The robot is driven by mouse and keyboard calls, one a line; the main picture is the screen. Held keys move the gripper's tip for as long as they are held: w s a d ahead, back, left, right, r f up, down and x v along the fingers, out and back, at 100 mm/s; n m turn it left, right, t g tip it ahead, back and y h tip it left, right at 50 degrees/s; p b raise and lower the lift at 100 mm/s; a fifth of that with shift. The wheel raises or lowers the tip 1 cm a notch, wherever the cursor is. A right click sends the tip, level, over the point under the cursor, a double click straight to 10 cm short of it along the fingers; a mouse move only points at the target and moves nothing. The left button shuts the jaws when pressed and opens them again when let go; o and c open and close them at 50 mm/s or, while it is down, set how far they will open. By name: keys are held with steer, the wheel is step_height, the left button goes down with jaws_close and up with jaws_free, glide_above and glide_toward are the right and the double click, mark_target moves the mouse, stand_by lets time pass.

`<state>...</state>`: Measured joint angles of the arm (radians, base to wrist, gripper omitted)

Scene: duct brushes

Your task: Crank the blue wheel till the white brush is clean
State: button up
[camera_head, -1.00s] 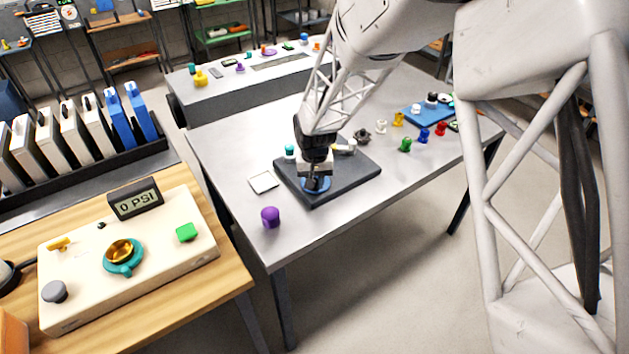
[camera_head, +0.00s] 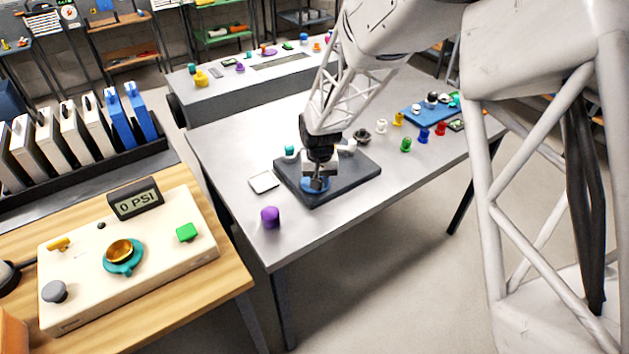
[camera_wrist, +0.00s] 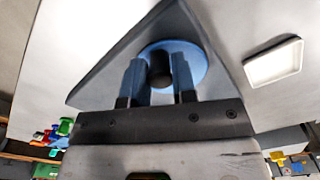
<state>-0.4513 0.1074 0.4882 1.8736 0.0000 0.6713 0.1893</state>
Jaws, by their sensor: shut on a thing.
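The blue wheel (camera_head: 309,188) lies flat at the front corner of a dark square base (camera_head: 345,185) on the grey table. My gripper (camera_head: 317,184) points down over the wheel. In the wrist view my gripper (camera_wrist: 160,78) is shut on a dark upright knob (camera_wrist: 161,68) that stands on the blue wheel (camera_wrist: 197,58). The white brush is probably the pale piece (camera_head: 348,146) at the back of the base, partly hidden by my gripper. I cannot tell whether it is clean.
A white square tray (camera_head: 264,182) and a purple cup-like piece (camera_head: 270,217) lie near the base. Several small coloured pieces and a blue mat (camera_head: 426,117) are at the right. A cream panel (camera_head: 150,285) reading 0 PSI stands on the wooden table at the left.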

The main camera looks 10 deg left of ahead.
steer(key=shift+d, duration=0.1)
steer(key=shift+w+d+f, duration=0.1)
steer(key=shift+w+d, duration=0.3)
steer(key=shift+w+d, duration=0.1)
steer(key=shift+w, duration=0.05)
steer(key=shift+w+d, duration=0.2)
steer(key=shift+w, duration=0.3)
stand_by(0.3)
steer(key=shift+w, duration=0.6)
